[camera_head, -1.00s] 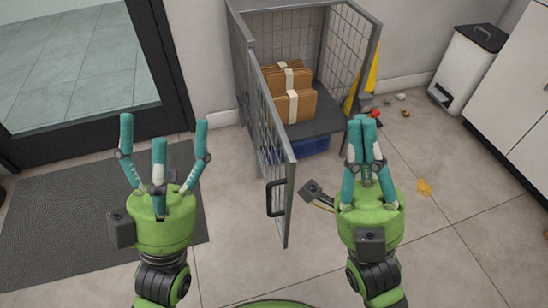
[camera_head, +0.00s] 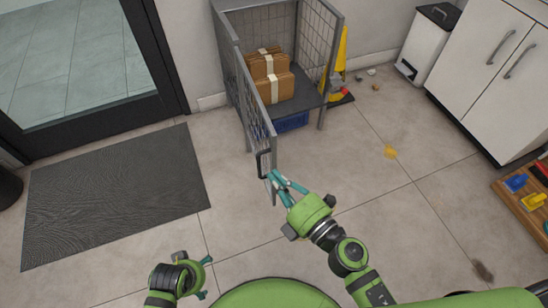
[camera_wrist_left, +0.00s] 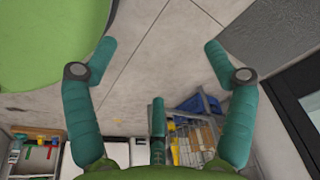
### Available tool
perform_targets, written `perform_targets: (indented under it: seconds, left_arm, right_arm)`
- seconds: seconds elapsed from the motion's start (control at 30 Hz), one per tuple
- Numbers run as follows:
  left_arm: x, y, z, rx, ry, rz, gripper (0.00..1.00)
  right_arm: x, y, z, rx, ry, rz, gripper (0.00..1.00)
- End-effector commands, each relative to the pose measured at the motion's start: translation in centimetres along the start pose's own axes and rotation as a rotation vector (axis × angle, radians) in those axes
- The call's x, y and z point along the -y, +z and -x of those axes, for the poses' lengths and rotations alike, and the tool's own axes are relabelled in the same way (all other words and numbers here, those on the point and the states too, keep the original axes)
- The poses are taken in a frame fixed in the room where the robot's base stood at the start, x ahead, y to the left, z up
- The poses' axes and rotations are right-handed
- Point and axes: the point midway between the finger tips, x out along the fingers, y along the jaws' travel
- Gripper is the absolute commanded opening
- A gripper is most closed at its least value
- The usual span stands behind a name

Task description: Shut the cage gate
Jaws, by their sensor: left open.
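The cage gate (camera_head: 247,101) is a grey mesh panel, swung open toward me from the cage's left side. Its dark handle (camera_head: 262,164) is near the gate's front edge. My right gripper (camera_head: 273,178) has its teal fingertips at the gate's free edge, just below the handle; whether they touch it is unclear, and so is how far they are parted. My left gripper (camera_head: 207,278) is low in the head view, apart from the gate, and its fingers stand open and empty in the left wrist view (camera_wrist_left: 160,45).
The cage (camera_head: 300,12) holds brown parcels (camera_head: 270,80), with a blue crate (camera_head: 292,123) beneath. A yellow wet-floor sign (camera_head: 341,55) stands at its right. A dark mat (camera_head: 115,195) lies left. White cabinets (camera_head: 500,70) and a bin (camera_head: 428,45) are right. The floor between is mostly clear.

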Motion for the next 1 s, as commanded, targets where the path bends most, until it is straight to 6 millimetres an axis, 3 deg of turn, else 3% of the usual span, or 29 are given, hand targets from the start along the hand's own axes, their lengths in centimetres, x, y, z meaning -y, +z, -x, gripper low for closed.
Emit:
perform_targets:
  seconds: [0.5, 0.73, 1.0]
  left_arm:
    - [-0.1, 1.2, -2.1, 0.010, 0.002, -0.003, 0.84]
    - [-0.1, 0.5, -1.1, 0.000, 0.002, -0.002, 0.84]
    - [-0.1, 0.2, -0.7, -0.002, 0.002, -0.001, 0.84]
  right_arm:
    - [-0.2, 0.2, -9.8, 0.000, 0.005, -0.002, 0.00]
    - [0.0, 3.1, -8.4, -0.002, 0.004, -0.003, 0.00]
    - [-0.2, 3.7, -8.1, -0.002, 0.005, -0.005, 0.00]
